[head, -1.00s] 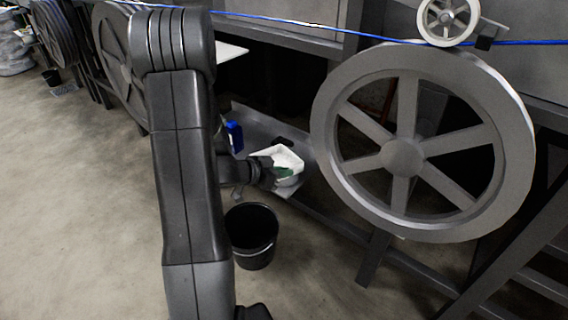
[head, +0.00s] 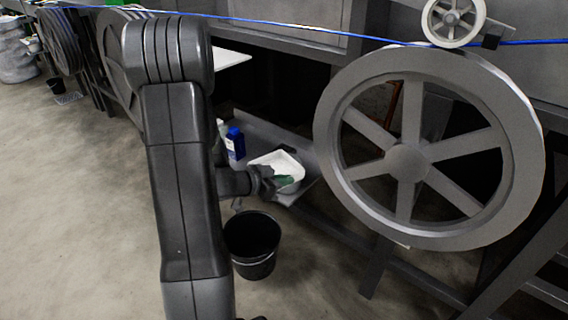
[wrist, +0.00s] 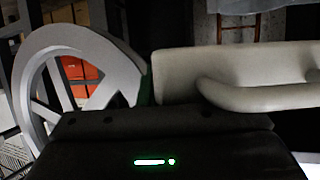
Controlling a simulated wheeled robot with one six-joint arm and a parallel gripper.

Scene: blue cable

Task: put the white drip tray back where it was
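The white drip tray (head: 287,160) is at the outer end of a low grey shelf, left of the large spoked wheel. My gripper (head: 279,181) comes from the left and meets the tray's near side, apparently shut on its edge. A green patch shows at the tray's near wall. In the wrist view the tray (wrist: 235,62) fills the upper right as a pale panel with a thick rounded edge, close in front of my gripper's dark body. The fingertips are mostly hidden. I cannot tell whether the tray touches the shelf.
A blue-and-white bottle (head: 235,146) stands on the low shelf (head: 309,187) left of the tray. A black bucket (head: 252,246) stands on the floor below. The large wheel (head: 333,170) is close on the right. A blue cable (head: 300,31) runs overhead.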

